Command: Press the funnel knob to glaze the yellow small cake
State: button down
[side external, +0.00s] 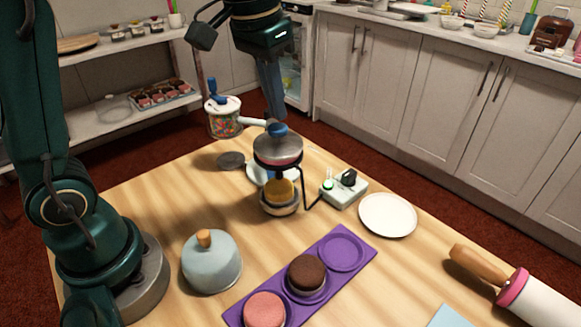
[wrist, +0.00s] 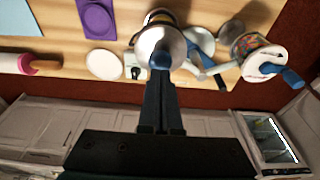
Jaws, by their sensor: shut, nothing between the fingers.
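A metal funnel (side external: 278,149) with a blue knob (side external: 278,130) on top is held in a dark stand over a small yellow cake (side external: 279,191). The cake sits on a small round turntable (side external: 280,209) below it. In the wrist view the funnel (wrist: 155,39) and its blue knob (wrist: 160,61) show, but the yellow cake is hidden. My gripper (side external: 277,117) is shut and empty, pointing down with its fingertips right over the knob. It also shows in the wrist view (wrist: 159,76). I cannot tell whether the tips touch the knob.
A control box (side external: 344,190) with a black dial stands right of the stand. A white plate (side external: 388,215), a purple tray (side external: 341,252) with brown and pink cakes, a grey cloche (side external: 211,264), a rolling pin (side external: 545,300) and a sprinkle tub (side external: 224,120) are around it.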

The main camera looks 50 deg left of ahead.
aim_at(277, 127)
jog(key=shift+f, duration=0.15)
jog(key=shift+f, duration=1)
dwell(0.6)
jog(key=shift+r, duration=0.35)
jog(key=shift+f, duration=0.5)
dwell(0.7)
jog(key=shift+w+r, duration=0.1)
jog(key=shift+r, duration=0.05)
dwell(0.3)
jog(key=shift+r, duration=3.4)
